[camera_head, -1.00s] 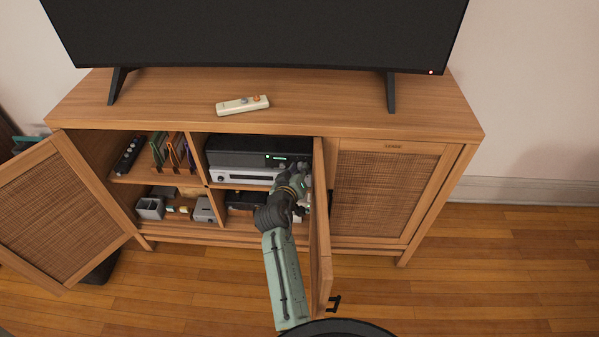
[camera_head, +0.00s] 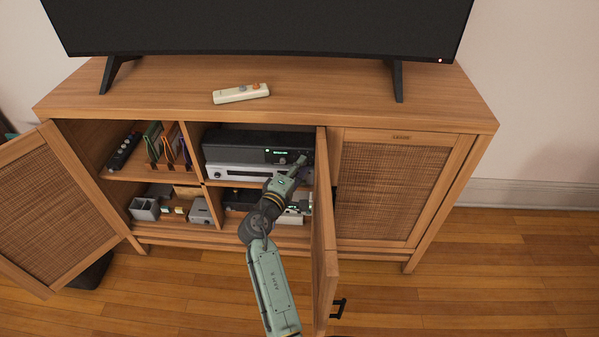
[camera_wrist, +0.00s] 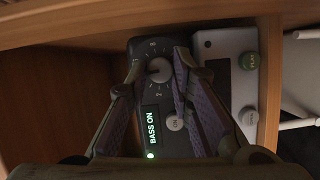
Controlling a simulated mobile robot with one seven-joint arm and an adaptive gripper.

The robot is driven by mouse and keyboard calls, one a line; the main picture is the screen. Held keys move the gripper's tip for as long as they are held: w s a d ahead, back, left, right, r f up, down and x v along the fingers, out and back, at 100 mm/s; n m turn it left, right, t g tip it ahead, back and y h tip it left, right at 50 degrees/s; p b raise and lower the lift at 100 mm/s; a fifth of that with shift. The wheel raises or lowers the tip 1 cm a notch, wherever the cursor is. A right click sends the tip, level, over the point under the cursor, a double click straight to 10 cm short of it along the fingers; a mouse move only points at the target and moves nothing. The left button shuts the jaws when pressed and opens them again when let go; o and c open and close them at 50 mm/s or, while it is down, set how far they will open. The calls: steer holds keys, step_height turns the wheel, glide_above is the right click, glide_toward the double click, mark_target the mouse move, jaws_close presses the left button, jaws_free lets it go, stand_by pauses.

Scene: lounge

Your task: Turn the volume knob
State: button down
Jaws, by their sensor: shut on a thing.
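The volume knob (camera_wrist: 159,70) is a small round light-grey dial with a pointer line and numbers around it. It sits on a black audio unit (camera_wrist: 150,105) whose lit display reads "BASS ON". In the head view the black unit (camera_head: 235,140) stands on the upper shelf of the open middle compartment. My gripper (camera_wrist: 158,68) has one finger on each side of the knob and is shut on it. In the head view my gripper (camera_head: 302,160) is at the unit's right end and hides the knob there.
A silver unit (camera_wrist: 231,85) with PLAY and other buttons lies beside the black one, under it in the head view. The open cabinet door (camera_head: 324,240) stands close to the right of my arm. The shelf edge and divider (camera_head: 192,165) bound the compartment.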

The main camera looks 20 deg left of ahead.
steer(key=shift+f+n+t+b, duration=0.15)
steer(key=shift+n+t+b, duration=0.25)
steer(key=shift+n+b, duration=0.45)
steer(key=shift+f+n+t+b, duration=0.1)
steer(key=shift+n+t+b, duration=0.35)
steer(key=shift+n, duration=0.8)
steer(key=c, duration=1.7)
jaws_free()
steer(key=s, duration=0.8)
steer(key=s+a+f, duration=0.1)
steer(key=s, duration=0.3)
steer(key=shift+a, duration=0.1)
